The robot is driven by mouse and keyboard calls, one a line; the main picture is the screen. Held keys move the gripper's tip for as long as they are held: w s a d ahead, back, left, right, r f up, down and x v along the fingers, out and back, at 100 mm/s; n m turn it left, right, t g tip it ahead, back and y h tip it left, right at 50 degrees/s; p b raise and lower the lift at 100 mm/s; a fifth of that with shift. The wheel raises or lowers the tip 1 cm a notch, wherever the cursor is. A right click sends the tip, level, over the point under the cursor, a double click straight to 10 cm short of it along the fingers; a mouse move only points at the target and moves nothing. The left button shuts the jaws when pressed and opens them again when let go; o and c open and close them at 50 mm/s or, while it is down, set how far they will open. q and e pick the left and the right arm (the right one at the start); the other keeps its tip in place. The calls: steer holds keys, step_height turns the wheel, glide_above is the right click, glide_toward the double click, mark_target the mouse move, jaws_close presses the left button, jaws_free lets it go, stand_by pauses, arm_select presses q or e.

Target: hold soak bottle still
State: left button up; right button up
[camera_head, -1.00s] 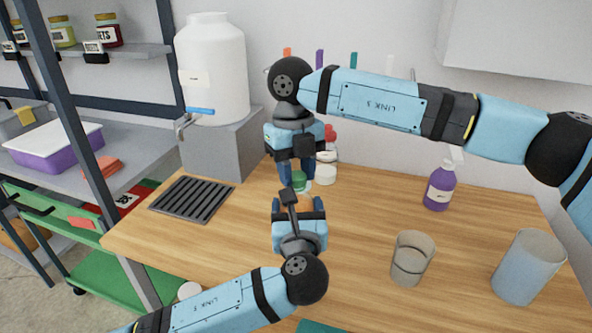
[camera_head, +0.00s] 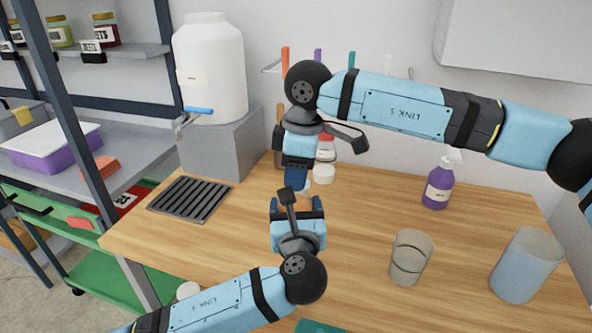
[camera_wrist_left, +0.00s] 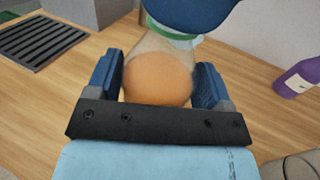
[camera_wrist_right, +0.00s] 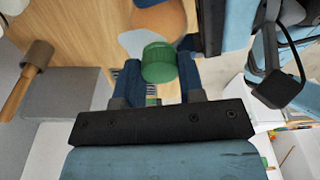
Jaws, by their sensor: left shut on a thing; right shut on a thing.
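The soak bottle, with an orange body (camera_wrist_left: 158,80), stands between the fingers of my left gripper (camera_wrist_left: 160,85) in the left wrist view. My left gripper is shut on its body. My right gripper (camera_head: 296,182) is above it, pointing down, and is shut on the green cap (camera_wrist_right: 160,63) in the right wrist view. A green edge shows at the bottle's top in the left wrist view, under the right gripper. I cannot tell whether the cap is seated or loose. In the head view the grippers hide most of the bottle.
A purple spray bottle (camera_head: 438,186), a clear beaker (camera_head: 411,258) and a bluish cylinder (camera_head: 527,265) stand to the right. A drain grate (camera_head: 190,199) and a white tank (camera_head: 210,70) are at left.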

steer(key=shift+m, duration=0.5)
steer(key=o, duration=0.9)
steer(key=shift+r, duration=0.1)
steer(key=shift+r, duration=2.2)
steer(key=shift+c, duration=0.4)
